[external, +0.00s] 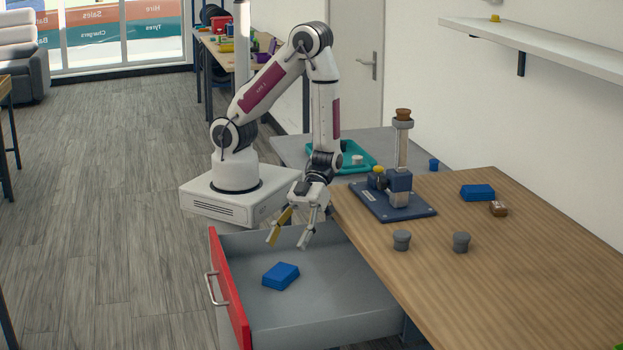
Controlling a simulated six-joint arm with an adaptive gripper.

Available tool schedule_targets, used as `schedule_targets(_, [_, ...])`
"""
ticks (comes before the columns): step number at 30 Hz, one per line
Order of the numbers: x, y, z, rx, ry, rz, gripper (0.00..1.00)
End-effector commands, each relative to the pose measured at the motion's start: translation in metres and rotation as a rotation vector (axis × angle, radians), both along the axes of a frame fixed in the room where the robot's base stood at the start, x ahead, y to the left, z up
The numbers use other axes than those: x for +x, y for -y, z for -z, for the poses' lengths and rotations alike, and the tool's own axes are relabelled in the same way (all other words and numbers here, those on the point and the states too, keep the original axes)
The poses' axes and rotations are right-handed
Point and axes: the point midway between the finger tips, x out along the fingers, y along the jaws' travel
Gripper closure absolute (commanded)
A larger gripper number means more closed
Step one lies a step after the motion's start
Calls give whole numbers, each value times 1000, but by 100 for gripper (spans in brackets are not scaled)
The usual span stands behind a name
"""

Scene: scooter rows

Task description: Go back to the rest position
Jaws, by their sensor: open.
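My gripper (289,241) is open and points down over the open drawer (335,305). One of its fingers looks yellowish, the other grey. Nothing shows between the fingertips. A blue block (281,276) lies in the drawer, below the fingertips and apart from them as far as I can tell. The drawer has a red front (228,290) with a metal handle.
A teal tray (350,158) lies behind. A wall shelf (545,47) is upper right. The floor at left is clear.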

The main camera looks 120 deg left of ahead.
Motion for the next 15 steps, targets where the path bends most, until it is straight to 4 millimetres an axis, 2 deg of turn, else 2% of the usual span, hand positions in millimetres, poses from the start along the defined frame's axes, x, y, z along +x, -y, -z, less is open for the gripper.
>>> schedule_targets(8, [43,-19,-7,123,94,-117,39])
schedule_targets(15, [88,-54,-27,260,171,-296,39])
